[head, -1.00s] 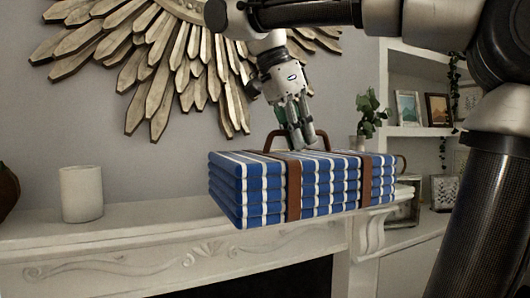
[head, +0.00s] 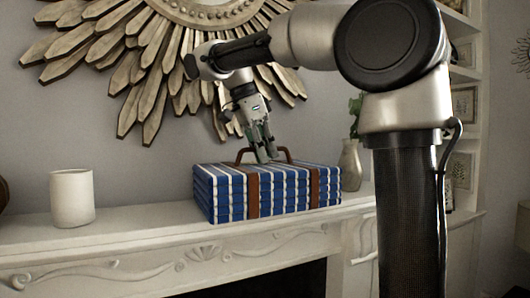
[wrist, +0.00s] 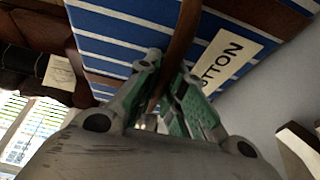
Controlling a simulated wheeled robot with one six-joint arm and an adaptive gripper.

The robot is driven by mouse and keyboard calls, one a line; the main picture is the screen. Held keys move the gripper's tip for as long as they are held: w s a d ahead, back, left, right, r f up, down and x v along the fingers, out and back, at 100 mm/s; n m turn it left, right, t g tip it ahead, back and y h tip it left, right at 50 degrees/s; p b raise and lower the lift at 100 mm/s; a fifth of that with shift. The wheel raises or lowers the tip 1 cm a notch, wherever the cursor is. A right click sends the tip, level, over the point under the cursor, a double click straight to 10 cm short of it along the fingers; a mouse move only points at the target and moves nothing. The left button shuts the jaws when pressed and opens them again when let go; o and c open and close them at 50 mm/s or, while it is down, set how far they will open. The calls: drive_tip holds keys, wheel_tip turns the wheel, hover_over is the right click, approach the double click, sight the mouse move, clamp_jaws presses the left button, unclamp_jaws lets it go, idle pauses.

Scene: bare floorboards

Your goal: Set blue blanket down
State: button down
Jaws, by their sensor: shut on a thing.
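The blue blanket (head: 285,192) is a folded blue-and-white striped stack bound with brown straps and a brown carry handle. In the head view it is at the mantel shelf (head: 130,236), its underside level with the shelf's front part; I cannot tell whether it touches. My gripper (head: 264,155) is above it, with its fingers at the handle. In the wrist view the fingers (wrist: 165,85) are closed around the brown handle, with the striped cloth (wrist: 120,30) and a pale label (wrist: 228,58) beyond. The blanket's back side is hidden.
A white candle-like cylinder (head: 72,198) stands on the mantel to the left. A glass vase (head: 350,165) with a plant stands just right of the blanket. A sunburst mirror (head: 160,50) hangs on the wall behind. The shelf between cylinder and blanket is clear.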

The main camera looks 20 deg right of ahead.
drive_tip(key=shift+f, duration=0.15)
drive_tip(key=c, duration=1.9)
unclamp_jaws()
drive_tip(key=o, duration=0.4)
